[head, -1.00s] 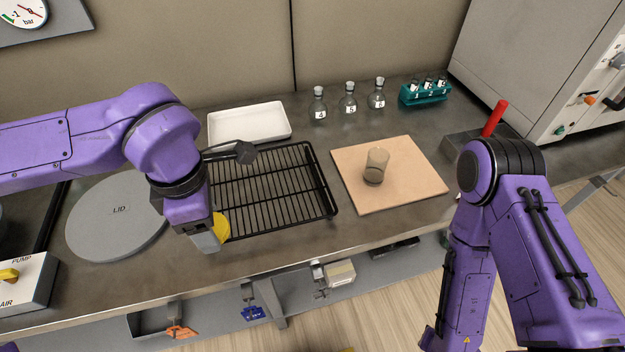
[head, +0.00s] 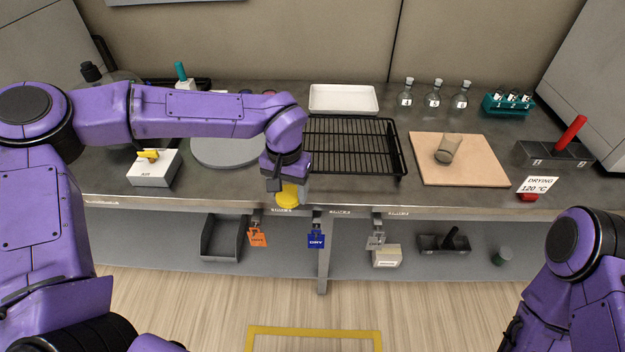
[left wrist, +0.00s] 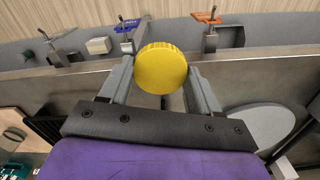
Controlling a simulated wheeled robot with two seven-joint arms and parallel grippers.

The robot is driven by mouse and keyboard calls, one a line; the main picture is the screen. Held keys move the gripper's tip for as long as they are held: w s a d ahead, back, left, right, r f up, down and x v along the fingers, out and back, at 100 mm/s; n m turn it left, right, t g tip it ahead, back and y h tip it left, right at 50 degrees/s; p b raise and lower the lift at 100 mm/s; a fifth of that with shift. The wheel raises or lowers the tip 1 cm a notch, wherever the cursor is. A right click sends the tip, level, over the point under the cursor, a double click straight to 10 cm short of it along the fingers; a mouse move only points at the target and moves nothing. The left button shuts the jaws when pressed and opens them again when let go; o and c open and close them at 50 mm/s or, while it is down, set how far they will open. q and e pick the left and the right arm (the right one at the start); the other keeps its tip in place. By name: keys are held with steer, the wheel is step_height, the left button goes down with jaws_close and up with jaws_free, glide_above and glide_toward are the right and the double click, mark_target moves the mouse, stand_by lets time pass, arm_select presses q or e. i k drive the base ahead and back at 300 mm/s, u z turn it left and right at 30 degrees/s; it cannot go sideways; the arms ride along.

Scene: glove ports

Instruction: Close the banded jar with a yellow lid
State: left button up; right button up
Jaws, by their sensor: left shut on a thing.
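A yellow lid (head: 287,196) is held in my left gripper (head: 288,188), above the front edge of the bench and in front of the dark wire rack. In the left wrist view the round, ridged yellow lid (left wrist: 161,68) sits between the two fingers of the left gripper (left wrist: 162,75). A small clear jar (head: 448,149) with a darker lower part stands on the tan board, right of the rack and well away from the lid. Its top shows no lid; a band is too small to make out. My right arm shows at the lower right, its gripper out of view.
The wire rack (head: 352,146) lies between the gripper and the tan board (head: 480,172). Behind are a white tray (head: 343,98), several stoppered flasks (head: 433,95) and a teal tube rack (head: 508,105). A grey block with a red handle (head: 570,134) stands right. The board around the jar is clear.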

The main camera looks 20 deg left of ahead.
mark_target(449, 143)
steer(key=z, duration=2.35)
steer(key=k, duration=1.2)
steer(key=u, duration=1.35)
steer(key=i, duration=0.5)
steer(key=u, duration=0.05)
